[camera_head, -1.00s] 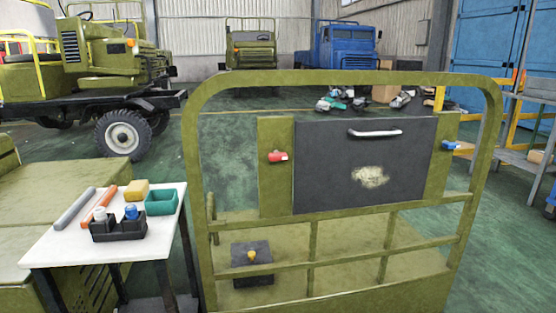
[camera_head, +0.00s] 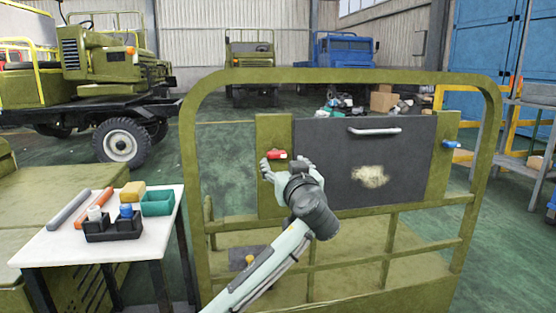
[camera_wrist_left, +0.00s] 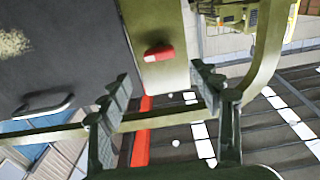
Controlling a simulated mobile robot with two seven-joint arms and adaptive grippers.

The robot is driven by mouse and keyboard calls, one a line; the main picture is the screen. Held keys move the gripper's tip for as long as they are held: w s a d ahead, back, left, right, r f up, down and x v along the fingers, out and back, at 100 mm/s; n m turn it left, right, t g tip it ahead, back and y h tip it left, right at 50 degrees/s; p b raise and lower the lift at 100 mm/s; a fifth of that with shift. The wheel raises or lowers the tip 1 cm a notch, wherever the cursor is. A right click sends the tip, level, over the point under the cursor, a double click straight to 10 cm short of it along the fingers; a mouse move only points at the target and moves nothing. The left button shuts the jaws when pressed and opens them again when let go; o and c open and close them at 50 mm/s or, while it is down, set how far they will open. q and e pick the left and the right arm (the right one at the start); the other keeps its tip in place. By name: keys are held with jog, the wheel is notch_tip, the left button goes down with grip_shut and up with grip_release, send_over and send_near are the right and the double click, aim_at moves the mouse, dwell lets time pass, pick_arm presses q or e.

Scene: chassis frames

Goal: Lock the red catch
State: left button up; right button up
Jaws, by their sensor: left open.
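The red catch (camera_head: 278,155) sits on the left olive post (camera_head: 273,128), beside the dark panel (camera_head: 330,145). It lies roughly horizontal, with a small white mark at its panel-side end. My left gripper (camera_head: 284,166) is at the catch with its fingers spread around it in the picture. In the left wrist view the red catch (camera_wrist_left: 159,53) shows beyond and between the open fingers (camera_wrist_left: 163,85). I see no clear contact, and nothing is held. My right gripper is out of sight.
A blue catch (camera_head: 451,144) is on the right post. The panel has a pale handle (camera_head: 374,131). The olive frame (camera_head: 346,76) surrounds it. A white table (camera_head: 60,246) at left carries a black holder (camera_head: 112,230), a green bin (camera_head: 157,207) and rods.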

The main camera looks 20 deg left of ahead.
aim_at(278, 155)
pick_arm(q)
jog(key=x, duration=0.6)
jog(key=shift+a, duration=0.1)
jog(key=shift+w+a+p, duration=0.3)
jog(key=shift+w, duration=0.35)
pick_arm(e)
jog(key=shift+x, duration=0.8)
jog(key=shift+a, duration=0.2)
pick_arm(q)
jog(key=c, duration=1.2)
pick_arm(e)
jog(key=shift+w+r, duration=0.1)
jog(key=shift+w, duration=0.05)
